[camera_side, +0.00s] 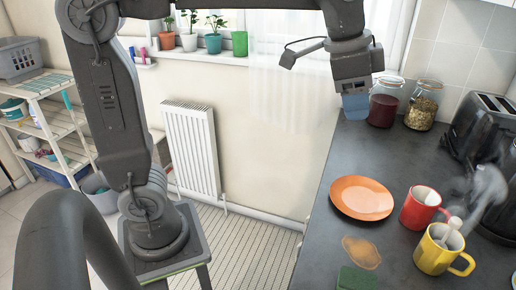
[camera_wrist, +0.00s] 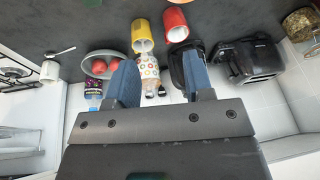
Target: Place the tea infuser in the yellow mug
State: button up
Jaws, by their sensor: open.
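The yellow mug (camera_side: 432,258) stands upright on the dark counter at the lower right of the side view. A pale, knobbed piece (camera_side: 454,227) rises out of its mouth; it may be the tea infuser, but I cannot tell for sure. The yellow mug also shows at the top of the wrist view (camera_wrist: 142,28). My gripper (camera_side: 355,106) is above the far end of the counter, well away from the mug. Its two blue fingers stand apart in the wrist view (camera_wrist: 161,82), with nothing held between them.
A red mug (camera_side: 417,209) stands just behind the yellow one. An orange plate (camera_side: 361,197), a brown stain (camera_side: 361,252) and a green sponge (camera_side: 357,279) lie to the left. Two jars (camera_side: 422,106) and a black toaster (camera_side: 480,128) stand farther back. Grey steam (camera_side: 486,188) hangs near the mugs.

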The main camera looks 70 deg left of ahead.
jog(key=s+a+f+n+t, duration=0.1)
jog(key=s+a+f+n, duration=0.2)
jog(key=s+f, duration=0.2)
jog(key=s+a+f+n+t+y, duration=0.1)
jog(key=s+a+f+n, duration=0.3)
jog(key=s, duration=0.7)
jog(key=shift+a+f+n, duration=0.15)
jog(key=shift+f+n, duration=0.15)
jog(key=shift+f, duration=0.5)
